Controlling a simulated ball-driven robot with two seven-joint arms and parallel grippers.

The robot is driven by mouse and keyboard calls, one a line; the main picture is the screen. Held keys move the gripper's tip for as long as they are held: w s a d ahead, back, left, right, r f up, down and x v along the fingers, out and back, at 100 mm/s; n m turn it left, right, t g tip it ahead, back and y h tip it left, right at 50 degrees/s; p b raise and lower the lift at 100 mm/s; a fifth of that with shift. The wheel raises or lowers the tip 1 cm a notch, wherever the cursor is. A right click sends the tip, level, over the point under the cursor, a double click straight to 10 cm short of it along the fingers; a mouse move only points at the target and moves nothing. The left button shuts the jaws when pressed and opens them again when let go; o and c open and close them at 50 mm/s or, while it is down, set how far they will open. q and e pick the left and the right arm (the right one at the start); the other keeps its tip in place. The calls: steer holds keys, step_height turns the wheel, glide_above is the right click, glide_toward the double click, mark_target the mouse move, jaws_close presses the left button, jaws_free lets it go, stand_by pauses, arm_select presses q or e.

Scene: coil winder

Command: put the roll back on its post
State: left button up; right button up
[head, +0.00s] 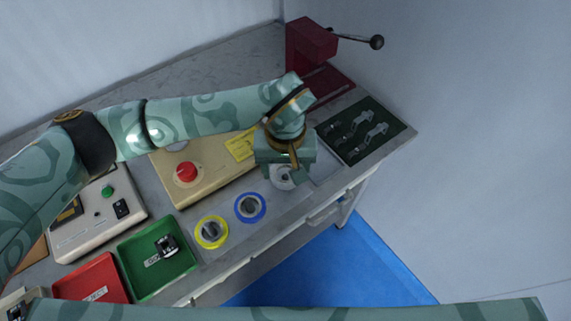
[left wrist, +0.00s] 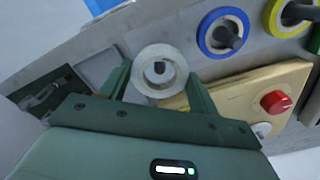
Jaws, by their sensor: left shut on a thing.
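The roll is a white ring (left wrist: 145,83) held between the two green fingers of my left gripper (left wrist: 160,78) in the left wrist view. A dark post tip (left wrist: 159,68) shows through its hole. I cannot tell how far the roll is above or down around this post. In the head view the roll (head: 281,184) shows partly below my left gripper (head: 284,168), which hides the rest. A blue-rimmed roll (head: 240,216) and a yellow-rimmed roll (head: 200,241) sit around their own posts to the left. My right gripper is not in view.
A beige box with a red button (head: 187,172) stands behind the rolls. A dark tray with metal clamps (head: 343,146) lies right, near a red press (head: 310,42). Green (head: 134,254) and red (head: 70,286) trays are left. The bench's front edge is close to the rolls.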

mark_target(285, 176)
arm_select(q)
steer(key=shift+f+b, duration=1.3)
steer(key=shift+f, duration=1.1)
steer(key=o, duration=1.1)
steer(key=shift+c, duration=0.2)
step_height(285, 176, up, 16)
steer(key=p, duration=0.3)
steer(key=shift+r, duration=0.15)
